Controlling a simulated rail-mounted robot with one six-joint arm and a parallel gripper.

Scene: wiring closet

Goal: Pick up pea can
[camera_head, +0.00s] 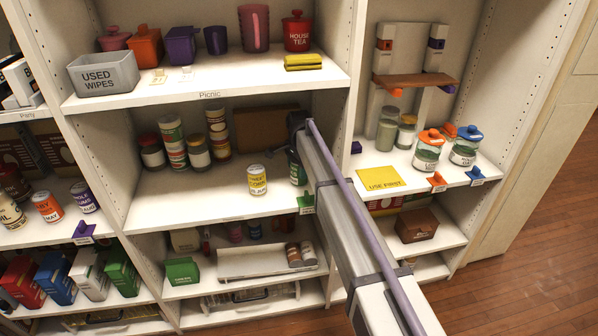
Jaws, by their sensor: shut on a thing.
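A dark green can (298,172), which I take for the pea can, is at the right end of the middle shelf; its label is too small to read. My gripper (295,146) reaches in from the front right and is shut on its upper part. My arm hides the can's right side. I cannot tell whether the can touches the shelf. A yellow and white can (257,181) stands upright just left of it, apart from my gripper.
Stacked cans (172,142) stand at the back left of this middle shelf (180,200), whose front left is clear. A brown board (265,130) leans behind. A green tag clip (306,204) sits on the front edge. The upper shelf (210,90) is overhead.

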